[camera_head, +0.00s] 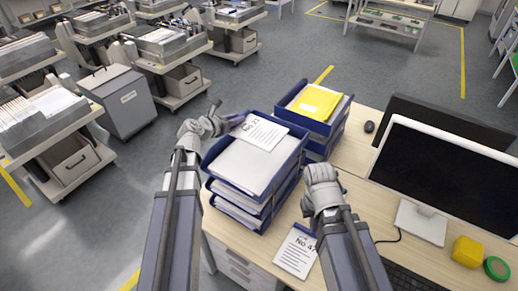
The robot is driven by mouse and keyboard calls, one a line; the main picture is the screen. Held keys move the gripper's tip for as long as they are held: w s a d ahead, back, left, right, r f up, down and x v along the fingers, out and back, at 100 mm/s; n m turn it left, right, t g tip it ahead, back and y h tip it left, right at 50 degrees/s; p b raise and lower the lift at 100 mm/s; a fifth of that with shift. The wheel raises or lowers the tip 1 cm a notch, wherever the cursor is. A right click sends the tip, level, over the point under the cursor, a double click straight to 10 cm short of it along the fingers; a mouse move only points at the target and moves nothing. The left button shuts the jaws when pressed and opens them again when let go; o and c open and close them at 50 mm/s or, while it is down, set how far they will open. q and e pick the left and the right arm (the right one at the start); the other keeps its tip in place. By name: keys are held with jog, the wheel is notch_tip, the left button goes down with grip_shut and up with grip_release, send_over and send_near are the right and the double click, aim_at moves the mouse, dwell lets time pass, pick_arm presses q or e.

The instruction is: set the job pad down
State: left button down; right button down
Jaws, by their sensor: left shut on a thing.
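A white job pad (264,132) with a printed number, which looks like No 21, is at the far edge of the nearer blue tray stack. My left gripper (228,122) is shut on its left end. I cannot tell whether the pad touches the papers below it. The nearer blue tray stack (281,182) holds white paper in several levels. A second white pad (296,252), marked No 42, lies on the desk in front of the stack, partly beside my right forearm. My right gripper (319,172) is right of the stack; its fingers are hidden from this angle.
Another blue tray stack (338,122) with a yellow folder (315,101) stands behind. To the right are a monitor (440,175), a yellow block (467,251), a green tape roll (497,268) and a keyboard (412,280). Loaded trolleys (70,150) stand at left. Some bare desk (365,205) shows before the monitor.

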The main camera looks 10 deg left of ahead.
aim_at(238, 146)
pick_arm(q)
jog(key=shift+a+f+b, duration=0.1)
jog(key=shift+f+b, duration=0.2)
jog(key=shift+f, duration=0.05)
notch_tip(238, 146, down, 10)
jog(key=b, duration=0.9)
jog(key=shift+r, duration=0.35)
jog(key=c, duration=0.8)
grip_release()
jog(key=shift+o, duration=0.2)
